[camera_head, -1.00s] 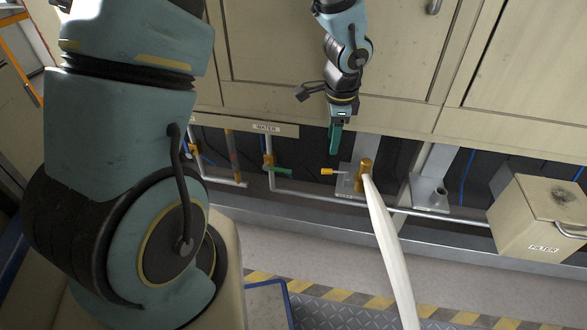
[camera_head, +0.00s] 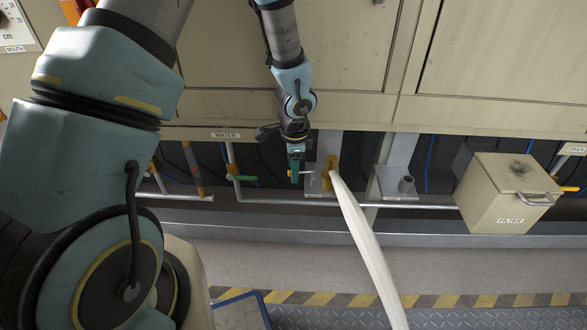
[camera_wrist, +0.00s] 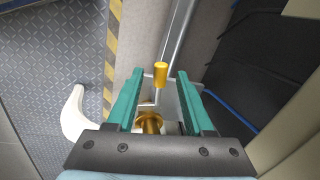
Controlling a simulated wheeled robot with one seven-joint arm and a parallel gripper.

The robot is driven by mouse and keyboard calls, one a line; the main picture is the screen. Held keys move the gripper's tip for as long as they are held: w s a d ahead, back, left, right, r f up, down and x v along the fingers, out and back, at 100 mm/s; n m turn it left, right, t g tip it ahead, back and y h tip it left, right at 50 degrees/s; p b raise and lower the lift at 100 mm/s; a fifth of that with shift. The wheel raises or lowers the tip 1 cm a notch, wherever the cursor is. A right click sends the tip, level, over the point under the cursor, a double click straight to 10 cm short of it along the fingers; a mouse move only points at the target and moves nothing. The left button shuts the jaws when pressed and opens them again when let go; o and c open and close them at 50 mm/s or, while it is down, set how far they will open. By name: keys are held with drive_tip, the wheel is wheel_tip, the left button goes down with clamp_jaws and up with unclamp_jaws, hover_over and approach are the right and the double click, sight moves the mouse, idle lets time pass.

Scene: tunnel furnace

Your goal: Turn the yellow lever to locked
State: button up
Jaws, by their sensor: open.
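The yellow lever (camera_wrist: 160,75) shows in the wrist view between the two green fingers of my gripper (camera_wrist: 158,82), which is open around it. I cannot tell whether either finger touches it. The brass valve body (camera_wrist: 149,122) lies closer to the palm, partly hidden by the gripper. In the head view my gripper (camera_head: 295,174) is down at the lever, left of the brass fitting (camera_head: 331,168), and largely hides the lever. The white hose (camera_head: 363,243) runs from the fitting down toward the floor.
A beige FILTER box (camera_head: 509,190) stands to the right. A green lever (camera_head: 244,178) sits on the WATER pipe to the left. A pipe (camera_head: 430,205) runs along under the cabinets (camera_head: 490,70).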

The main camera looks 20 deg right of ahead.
drive_tip(key=shift+c, duration=0.4)
clamp_jaws()
idle(1.0)
